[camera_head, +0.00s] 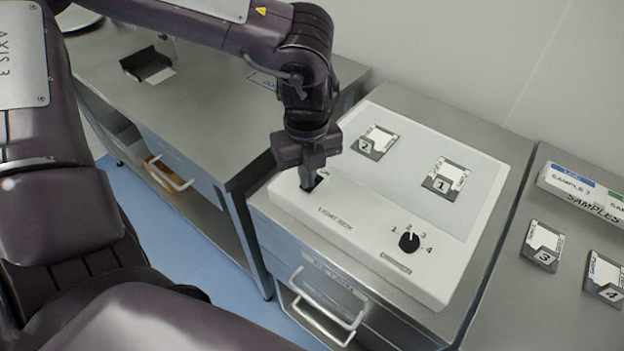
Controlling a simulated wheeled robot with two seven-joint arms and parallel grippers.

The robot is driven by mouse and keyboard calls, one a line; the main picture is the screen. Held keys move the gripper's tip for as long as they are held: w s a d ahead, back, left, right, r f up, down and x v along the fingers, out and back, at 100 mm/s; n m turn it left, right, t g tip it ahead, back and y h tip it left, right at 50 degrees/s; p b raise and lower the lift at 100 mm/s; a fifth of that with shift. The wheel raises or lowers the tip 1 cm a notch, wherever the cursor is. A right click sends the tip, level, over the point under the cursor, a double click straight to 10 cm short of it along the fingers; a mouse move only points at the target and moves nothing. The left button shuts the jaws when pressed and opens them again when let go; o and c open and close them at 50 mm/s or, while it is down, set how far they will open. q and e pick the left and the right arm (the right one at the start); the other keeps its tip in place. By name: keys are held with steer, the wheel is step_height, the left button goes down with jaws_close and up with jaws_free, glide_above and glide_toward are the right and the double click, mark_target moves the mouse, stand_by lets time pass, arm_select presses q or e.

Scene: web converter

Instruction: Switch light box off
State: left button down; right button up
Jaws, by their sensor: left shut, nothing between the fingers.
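The white light box (345,221) sits on a grey metal cabinet in the middle of the view. My left gripper (309,186) points down at the box's left front corner, shut and empty. Its fingertips are at a small dark switch (320,178) there and partly hide it; I cannot tell if they touch it or which way the switch is set. A black rotary knob (409,242) with marks 1 to 4 is at the right of the front strip. Samples 2 (375,142) and 1 (445,179) lie on the panel. My right gripper is not in view.
Samples 3 (542,246) and 4 (604,279) lie on the right-hand counter beside a white samples holder (580,193). A metal table (215,120) with a black tray (147,66) is at the left. Drawer handles (325,300) stick out below the light box.

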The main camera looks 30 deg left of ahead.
arm_select(q)
steer(key=shift+f, duration=0.1)
steer(key=shift+r+p, duration=1.95)
steer(key=shift+r, duration=1.6)
steer(key=shift+f, duration=0.1)
